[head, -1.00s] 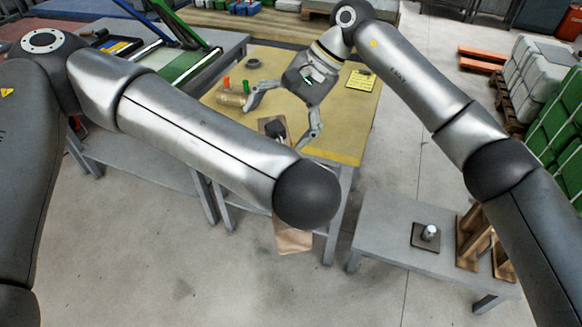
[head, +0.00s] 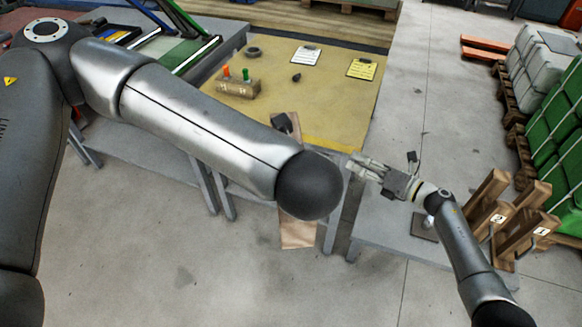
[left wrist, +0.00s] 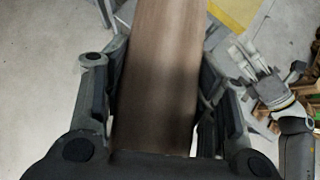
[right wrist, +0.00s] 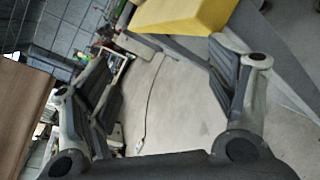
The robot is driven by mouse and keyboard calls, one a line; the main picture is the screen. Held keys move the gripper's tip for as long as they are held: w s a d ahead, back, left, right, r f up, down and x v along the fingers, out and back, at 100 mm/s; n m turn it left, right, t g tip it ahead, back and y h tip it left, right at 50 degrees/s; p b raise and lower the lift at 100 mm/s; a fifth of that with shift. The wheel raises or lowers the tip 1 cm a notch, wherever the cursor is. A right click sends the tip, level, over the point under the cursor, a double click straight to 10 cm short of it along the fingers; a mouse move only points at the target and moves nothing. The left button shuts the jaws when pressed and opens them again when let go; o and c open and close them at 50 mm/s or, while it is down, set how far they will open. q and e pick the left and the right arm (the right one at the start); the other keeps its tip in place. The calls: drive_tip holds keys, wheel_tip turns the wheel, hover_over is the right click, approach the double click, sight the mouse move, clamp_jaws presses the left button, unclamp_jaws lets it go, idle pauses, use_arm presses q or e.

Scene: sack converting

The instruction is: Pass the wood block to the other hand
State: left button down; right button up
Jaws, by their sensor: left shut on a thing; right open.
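The wood block is a long brown board; in the head view (head: 298,232) it shows above and below my left arm, which hides its middle. In the left wrist view the block (left wrist: 158,60) lies between the two fingers of my left gripper (left wrist: 155,85), which is shut on it. My right gripper (head: 360,168) is open and empty, to the right of the block and apart from it. In the right wrist view the block (right wrist: 18,115) stands at the left edge, outside the open fingers (right wrist: 165,75).
A yellow-topped table (head: 335,110) holds a wooden holder (head: 235,90) with orange and green pegs, a dark ring (head: 252,51) and two clipboards (head: 305,56). A low grey bench (head: 385,225) with wooden stands (head: 490,195) is under my right arm. Open floor lies at the front.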

drive_tip(key=s+d+f+m+h, duration=0.3)
drive_tip(key=s+f+m, duration=0.35)
drive_tip(key=f, duration=0.35)
drive_tip(key=s+d+f+m+h, duration=0.35)
drive_tip(key=s+f+m, duration=0.35)
drive_tip(key=f, duration=0.4)
drive_tip(key=s+d+f+m+h, duration=0.3)
drive_tip(key=s+f+m+h, duration=0.15)
drive_tip(key=f+m, duration=0.5)
drive_tip(key=s+f+m+g, duration=0.3)
drive_tip(key=s+f+m, duration=0.1)
drive_tip(key=s, duration=0.9)
drive_tip(key=s+f+m+g+h, duration=0.1)
drive_tip(key=s+f+m+g, duration=0.2)
drive_tip(key=s, duration=1)
drive_tip(key=s+f+m+g+h, duration=0.1)
drive_tip(key=s+f+m+g, duration=0.2)
drive_tip(key=s+f, duration=0.6)
drive_tip(key=s+m, duration=0.2)
drive_tip(key=s, duration=0.2)
drive_tip(key=shift+s+a, duration=0.25)
drive_tip(key=shift+s, duration=0.1)
